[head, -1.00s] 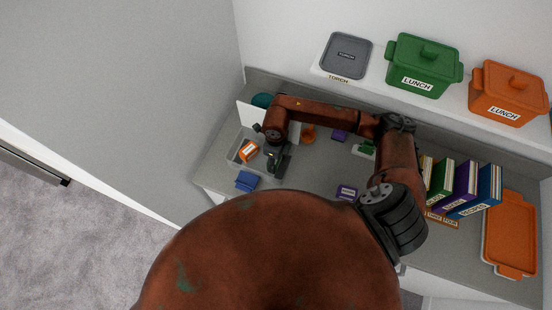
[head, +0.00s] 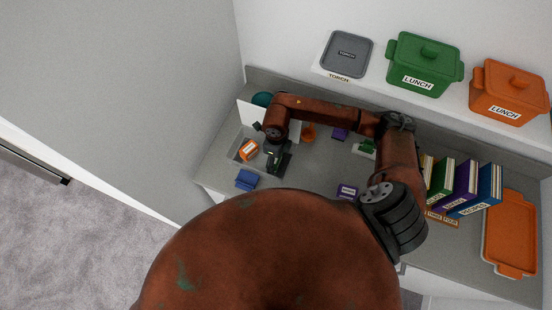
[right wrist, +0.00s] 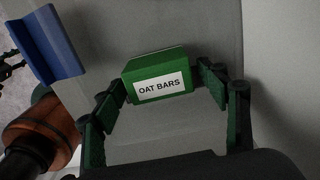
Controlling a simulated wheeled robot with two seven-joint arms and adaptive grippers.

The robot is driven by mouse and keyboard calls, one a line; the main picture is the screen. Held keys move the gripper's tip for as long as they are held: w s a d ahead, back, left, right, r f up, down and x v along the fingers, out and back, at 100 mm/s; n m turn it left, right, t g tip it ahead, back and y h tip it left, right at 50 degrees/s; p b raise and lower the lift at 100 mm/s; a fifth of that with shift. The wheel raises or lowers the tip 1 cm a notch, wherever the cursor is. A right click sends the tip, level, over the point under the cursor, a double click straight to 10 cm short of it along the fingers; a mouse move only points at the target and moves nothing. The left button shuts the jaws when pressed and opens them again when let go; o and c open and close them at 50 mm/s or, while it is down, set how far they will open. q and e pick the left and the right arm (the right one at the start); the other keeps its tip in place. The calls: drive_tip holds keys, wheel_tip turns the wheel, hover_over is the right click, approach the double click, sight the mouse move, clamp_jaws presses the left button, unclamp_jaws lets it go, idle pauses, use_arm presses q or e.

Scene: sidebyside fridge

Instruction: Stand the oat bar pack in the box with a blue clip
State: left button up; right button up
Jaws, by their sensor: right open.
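The oat bar pack (right wrist: 158,66) is a green block with a white "OAT BARS" label in the right wrist view. It lies beyond and between the two spread fingers of my right gripper (right wrist: 162,88), with gaps at both sides. In the head view my right gripper (head: 276,158) points down at the right of a shallow grey box (head: 236,152); the pack is hard to tell from the fingers there. A blue piece (head: 246,179) sits at the box's front and shows at upper left in the wrist view (right wrist: 48,45). My left gripper is out of view.
An orange labelled pack (head: 249,149) is in the grey box. Books (head: 466,188) and an orange tray (head: 510,235) stand right. My arm crosses the middle.

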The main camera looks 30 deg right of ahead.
wheel_tip(320, 180, up, 11)
drive_tip(key=shift+f+b, duration=0.15)
drive_tip(key=shift+b, duration=0.95)
drive_tip(key=shift+r, duration=0.5)
